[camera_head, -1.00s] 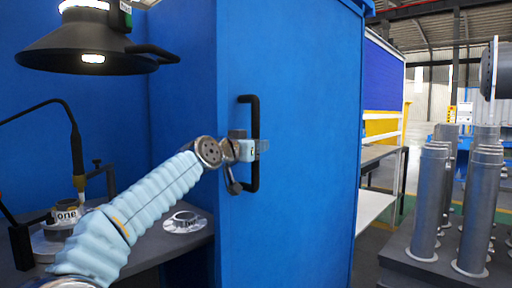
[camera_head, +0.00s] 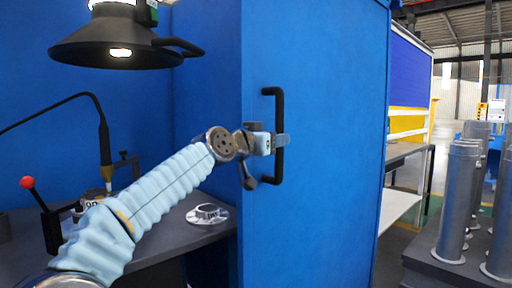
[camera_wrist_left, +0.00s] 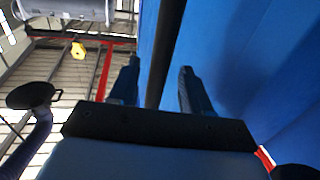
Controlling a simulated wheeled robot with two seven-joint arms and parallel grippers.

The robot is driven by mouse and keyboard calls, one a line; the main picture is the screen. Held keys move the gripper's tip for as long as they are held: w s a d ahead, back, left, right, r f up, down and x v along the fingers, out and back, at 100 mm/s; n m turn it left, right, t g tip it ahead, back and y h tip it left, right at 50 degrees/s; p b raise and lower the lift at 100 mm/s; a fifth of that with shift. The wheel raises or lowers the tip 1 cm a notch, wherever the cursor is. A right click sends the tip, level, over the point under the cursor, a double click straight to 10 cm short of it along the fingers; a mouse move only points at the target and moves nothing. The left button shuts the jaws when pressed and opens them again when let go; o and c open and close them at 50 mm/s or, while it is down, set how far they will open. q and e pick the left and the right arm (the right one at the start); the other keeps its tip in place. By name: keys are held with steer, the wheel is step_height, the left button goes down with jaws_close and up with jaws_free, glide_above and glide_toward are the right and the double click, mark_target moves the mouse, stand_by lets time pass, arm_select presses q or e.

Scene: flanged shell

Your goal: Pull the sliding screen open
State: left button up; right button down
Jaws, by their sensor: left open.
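The sliding screen (camera_head: 325,200) is a tall blue panel in the middle of the head view. Its black, upright bar handle (camera_head: 279,98) sits near the panel's left edge. My left gripper (camera_head: 282,141) is at the middle of the handle, its arm coming in from the lower left. In the left wrist view, the handle (camera_wrist_left: 168,40) runs between the two open fingers (camera_wrist_left: 160,68), with a gap visible on each side. The blue panel (camera_wrist_left: 250,60) fills the right of that view. My right gripper is not in view.
A black lamp (camera_head: 115,42) hangs at the upper left. Below it, a dark bench (camera_head: 160,240) carries a flanged part (camera_head: 207,214) and a red-knobbed lever (camera_head: 27,183).

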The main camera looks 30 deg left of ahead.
arm_select(q)
steer(key=s+a+b, duration=0.2)
steer(key=s, duration=0.8)
steer(key=shift+s+b, duration=0.2)
steer(key=shift+b, duration=0.15)
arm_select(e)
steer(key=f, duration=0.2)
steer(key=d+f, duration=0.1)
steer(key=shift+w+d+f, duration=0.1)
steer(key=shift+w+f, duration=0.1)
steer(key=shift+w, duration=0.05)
arm_select(q)
steer(key=shift+w, duration=0.1)
